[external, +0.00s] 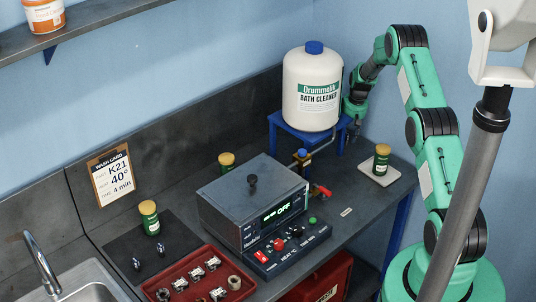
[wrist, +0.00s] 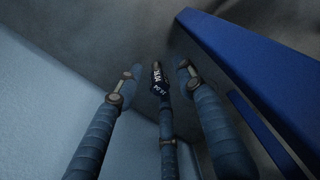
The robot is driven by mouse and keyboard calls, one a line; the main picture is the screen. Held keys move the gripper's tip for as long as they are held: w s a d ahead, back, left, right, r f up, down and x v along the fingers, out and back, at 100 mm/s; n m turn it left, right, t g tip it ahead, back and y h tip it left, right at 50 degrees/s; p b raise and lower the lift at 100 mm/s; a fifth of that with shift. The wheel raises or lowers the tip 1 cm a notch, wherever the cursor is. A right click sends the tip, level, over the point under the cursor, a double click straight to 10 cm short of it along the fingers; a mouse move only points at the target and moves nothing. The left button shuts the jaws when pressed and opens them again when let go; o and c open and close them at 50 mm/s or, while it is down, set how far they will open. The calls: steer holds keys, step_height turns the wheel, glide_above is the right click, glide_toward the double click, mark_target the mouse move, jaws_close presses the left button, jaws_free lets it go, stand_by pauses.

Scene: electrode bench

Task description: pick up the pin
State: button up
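My gripper (external: 355,122) is beside the white bath-cleaner jug (external: 312,95), near its blue stand (external: 290,136). In the wrist view its three blue-grey fingers (wrist: 160,72) are apart and the gripper looks open. A dark piece with pale lettering (wrist: 158,80) shows at the middle finger's end; I cannot tell whether it is part of the finger or a separate thing. I cannot identify the pin with certainty. Two small shiny upright pieces (external: 136,264) (external: 161,249) stand on the dark mat at the left, far from my gripper.
A blue beam (wrist: 255,80) runs close along the right of the wrist view. A grey bath unit (external: 250,200) sits mid-bench. A yellow-capped jar (external: 381,158) stands on a pale pad at the right. A red tray (external: 175,272) holds metal parts; the sink (external: 75,285) is front left.

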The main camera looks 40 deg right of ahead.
jaws_close()
steer(key=shift+r, duration=0.15)
step_height(320, 180, up, 28)
steer(key=b, duration=0.2)
stand_by(0.7)
stand_by(0.5)
